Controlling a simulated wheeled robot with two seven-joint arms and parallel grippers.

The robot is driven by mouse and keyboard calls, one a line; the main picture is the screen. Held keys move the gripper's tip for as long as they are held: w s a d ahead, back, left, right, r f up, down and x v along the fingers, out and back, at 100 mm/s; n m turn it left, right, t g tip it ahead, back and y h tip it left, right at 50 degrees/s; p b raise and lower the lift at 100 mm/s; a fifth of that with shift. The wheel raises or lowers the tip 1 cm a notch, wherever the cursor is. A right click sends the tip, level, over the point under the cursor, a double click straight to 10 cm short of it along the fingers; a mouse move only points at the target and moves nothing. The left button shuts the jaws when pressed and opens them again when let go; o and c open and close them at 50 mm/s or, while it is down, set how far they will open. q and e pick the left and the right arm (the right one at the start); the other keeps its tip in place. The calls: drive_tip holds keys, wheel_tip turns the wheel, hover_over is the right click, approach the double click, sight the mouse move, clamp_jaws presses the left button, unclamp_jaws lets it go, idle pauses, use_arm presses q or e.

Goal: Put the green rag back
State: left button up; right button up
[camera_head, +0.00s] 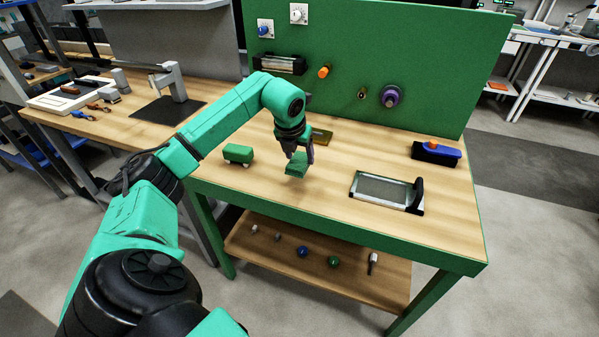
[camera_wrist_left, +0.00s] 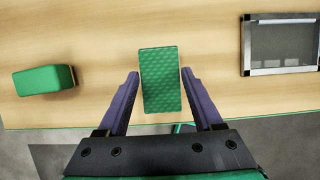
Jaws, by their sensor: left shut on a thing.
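The green rag (camera_head: 296,168), a folded textured rectangle, is in my left gripper (camera_head: 301,154) over the left part of the green-edged workbench (camera_head: 330,210). A shadow on the wood below it suggests it is held a little above the top. In the left wrist view the rag (camera_wrist_left: 160,85) lies upright in the picture between the two purple fingers (camera_wrist_left: 160,74), which are shut on it. My right gripper is not in view.
A green block (camera_head: 238,153) stands left of the rag. A framed panel with a black handle (camera_head: 382,190) lies to the right, a blue-and-black brush (camera_head: 436,153) behind it. A small olive item (camera_head: 321,136) is behind my gripper. A green backboard (camera_head: 370,50) bounds the rear.

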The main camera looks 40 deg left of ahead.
use_arm(q)
wheel_tip(320, 180, down, 6)
drive_tip(key=shift+s+r, duration=0.1)
drive_tip(key=shift+r, duration=0.15)
drive_tip(key=shift+f, duration=0.1)
drive_tip(key=o, duration=1.5)
drive_tip(key=v, duration=1.2)
